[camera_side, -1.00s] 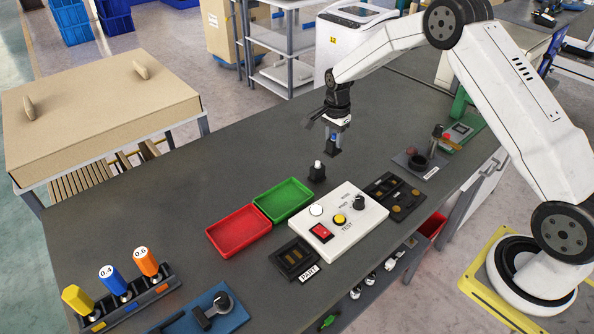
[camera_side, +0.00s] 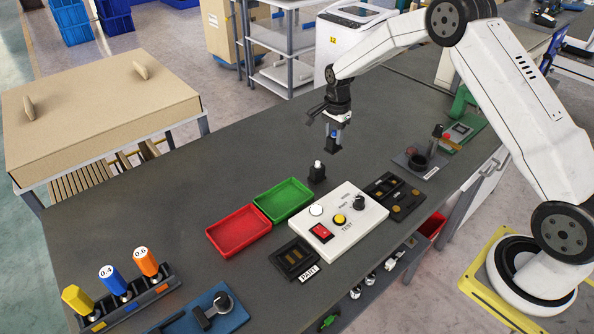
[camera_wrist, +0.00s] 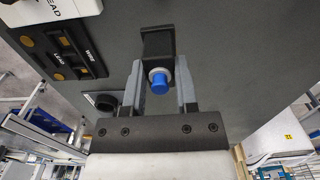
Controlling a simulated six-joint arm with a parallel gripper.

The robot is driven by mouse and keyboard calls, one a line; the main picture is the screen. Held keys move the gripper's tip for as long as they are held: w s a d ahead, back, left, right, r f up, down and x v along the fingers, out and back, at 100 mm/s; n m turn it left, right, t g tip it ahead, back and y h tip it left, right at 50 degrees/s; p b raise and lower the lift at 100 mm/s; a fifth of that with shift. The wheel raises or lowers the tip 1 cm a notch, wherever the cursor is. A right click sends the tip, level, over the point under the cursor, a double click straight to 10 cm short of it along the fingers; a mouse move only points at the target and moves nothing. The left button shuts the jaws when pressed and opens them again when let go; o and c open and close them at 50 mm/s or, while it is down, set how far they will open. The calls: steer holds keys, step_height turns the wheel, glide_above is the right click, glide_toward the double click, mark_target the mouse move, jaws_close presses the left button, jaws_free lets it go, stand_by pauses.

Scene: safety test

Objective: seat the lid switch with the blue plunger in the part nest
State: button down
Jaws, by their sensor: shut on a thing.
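The lid switch with the blue plunger (camera_side: 334,148) is a small black block held in my gripper (camera_side: 333,139), above the dark bench. In the wrist view its blue plunger (camera_wrist: 159,84) and black body (camera_wrist: 158,44) show between the two fingers of my gripper (camera_wrist: 159,75), which is shut on it. A second switch (camera_side: 317,172) with a white plunger stands upright on the bench, below and left of my gripper. The part nest (camera_side: 296,258), a black block with brass-coloured contacts and a PART label, lies at the front of the bench and looks empty.
A white test box (camera_side: 350,232) with a red switch and a yellow button sits right of the nest. Red (camera_side: 238,231) and green (camera_side: 284,201) trays lie left of it. A black plate (camera_side: 394,197) with slots is behind it. Screwdrivers stand front left.

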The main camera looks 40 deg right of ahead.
step_height(320, 180, up, 6)
steer(key=shift+f, duration=0.15)
steer(key=shift+s+a, duration=0.1)
steer(key=shift+a, duration=0.5)
steer(key=s+a, duration=0.3)
steer(key=a, duration=0.5)
steer(key=s+a, duration=0.3)
steer(key=a, duration=0.5)
glide_above(294, 257)
steer(key=shift+m, duration=0.3)
steer(key=shift+f, duration=2.4)
steer(key=shift+f, duration=0.2)
steer(key=shift+f, duration=2.5)
steer(key=shift+f, duration=1)
